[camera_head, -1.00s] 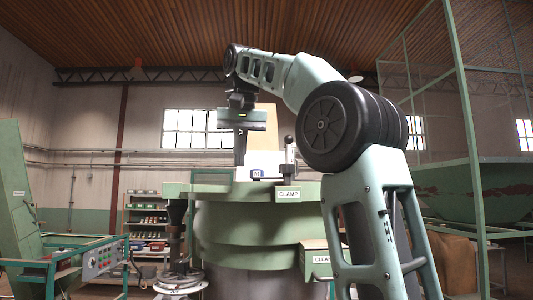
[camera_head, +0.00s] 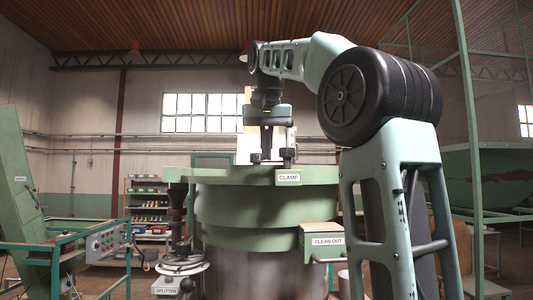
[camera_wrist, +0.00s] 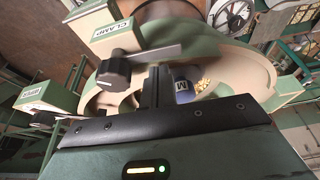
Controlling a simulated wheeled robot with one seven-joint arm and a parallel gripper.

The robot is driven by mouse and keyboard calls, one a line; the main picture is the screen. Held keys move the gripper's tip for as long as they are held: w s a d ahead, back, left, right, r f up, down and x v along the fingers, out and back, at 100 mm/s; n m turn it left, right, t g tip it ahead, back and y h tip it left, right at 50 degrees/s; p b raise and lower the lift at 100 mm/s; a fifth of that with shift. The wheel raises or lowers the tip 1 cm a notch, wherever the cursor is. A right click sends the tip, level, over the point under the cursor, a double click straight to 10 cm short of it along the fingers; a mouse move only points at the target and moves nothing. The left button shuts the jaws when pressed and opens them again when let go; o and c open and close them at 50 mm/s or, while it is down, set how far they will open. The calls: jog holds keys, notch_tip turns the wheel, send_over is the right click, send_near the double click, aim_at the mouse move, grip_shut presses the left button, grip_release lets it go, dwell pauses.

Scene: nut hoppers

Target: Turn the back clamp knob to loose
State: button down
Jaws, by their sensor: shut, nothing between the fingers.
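My gripper (camera_head: 267,145) hangs straight down over the green hopper top (camera_head: 225,176) in the head view. Its dark fingers are shut and empty. In the wrist view the fingers (camera_wrist: 155,88) stand over the hopper's open mouth. A black clamp knob (camera_wrist: 113,74) with a flat metal bar (camera_wrist: 154,54) is left of the fingers, apart from the knob, next to the CLAMP label (camera_wrist: 110,30). In the head view a small clamp post (camera_head: 289,153) stands above the CLAMP label (camera_head: 288,178), just right of the fingers. I cannot tell which clamp is the back one.
A blue part marked M (camera_wrist: 184,90) and yellowish pieces (camera_wrist: 204,85) show inside the hopper. A CLEAN-OUT box (camera_head: 320,240) juts from the hopper's right side. A control panel (camera_head: 105,241) stands at left, with a shelf (camera_head: 148,200) behind.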

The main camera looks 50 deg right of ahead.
jog(key=shift+d+f, duration=0.1)
jog(key=shift+f, duration=0.3)
jog(key=shift+s+a+n, duration=0.1)
jog(key=shift+a+n, duration=0.3)
jog(key=shift+n, duration=0.6)
jog(key=shift+s+a+n+t+y, duration=0.2)
jog(key=shift+n+y, duration=0.1)
jog(key=shift+n, duration=0.3)
jog(key=shift+s+a+n+t+y, duration=0.2)
jog(key=shift+n+y, duration=0.1)
jog(key=shift+n, duration=0.3)
jog(key=shift+s+a, duration=0.4)
jog(key=shift+s, duration=0.05)
jog(key=p+v, duration=0.4)
jog(key=v, duration=0.6)
jog(key=shift+s+d, duration=0.2)
jog(key=shift+d, duration=0.05)
